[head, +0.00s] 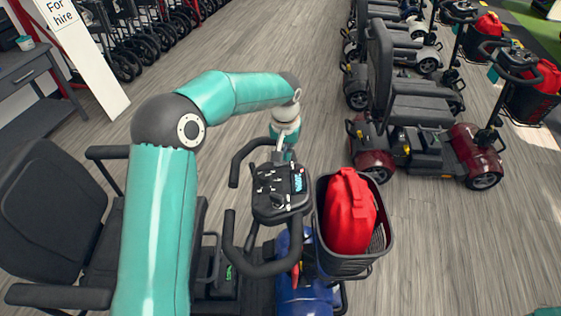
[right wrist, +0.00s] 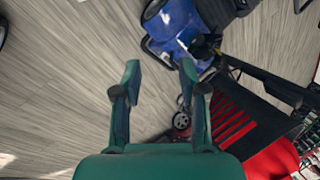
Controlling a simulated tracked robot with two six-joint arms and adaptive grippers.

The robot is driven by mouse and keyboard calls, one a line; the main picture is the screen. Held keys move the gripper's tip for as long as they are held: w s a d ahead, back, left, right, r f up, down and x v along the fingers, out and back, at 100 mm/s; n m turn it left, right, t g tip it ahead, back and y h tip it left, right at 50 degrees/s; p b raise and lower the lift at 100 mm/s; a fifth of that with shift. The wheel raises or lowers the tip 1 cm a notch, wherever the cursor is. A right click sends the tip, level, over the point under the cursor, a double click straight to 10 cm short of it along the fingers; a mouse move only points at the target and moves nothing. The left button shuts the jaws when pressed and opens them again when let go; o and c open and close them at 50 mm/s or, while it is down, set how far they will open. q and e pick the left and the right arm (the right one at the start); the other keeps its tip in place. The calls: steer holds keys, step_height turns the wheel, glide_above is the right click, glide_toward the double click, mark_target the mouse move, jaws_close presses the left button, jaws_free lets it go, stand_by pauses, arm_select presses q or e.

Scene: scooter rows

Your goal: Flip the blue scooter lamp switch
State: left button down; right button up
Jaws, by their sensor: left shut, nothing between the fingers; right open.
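The blue scooter (head: 303,288) stands at the bottom middle of the head view, with a black seat at left. I cannot tell which control is the lamp switch. My left gripper (head: 287,154) is shut and empty, pointing down at the console's far edge; contact cannot be told. My right gripper (right wrist: 160,68) is open and empty in the right wrist view, above the floor, with blue bodywork (right wrist: 178,30) beyond it.
A black basket (head: 352,264) holding a red bag (head: 349,212) is right beside the console. A dark red scooter (head: 470,150) stands farther right, with more scooters behind. A grey desk (head: 30,75) is at left. Bare floor lies between the rows.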

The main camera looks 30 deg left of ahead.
arm_select(q)
steer(key=shift+f+b, duration=0.35)
steer(key=shift+f, duration=0.2)
steer(key=shift+r, duration=0.1)
steer(key=shift+r+p, duration=2.6)
steer(key=shift+r, duration=0.9)
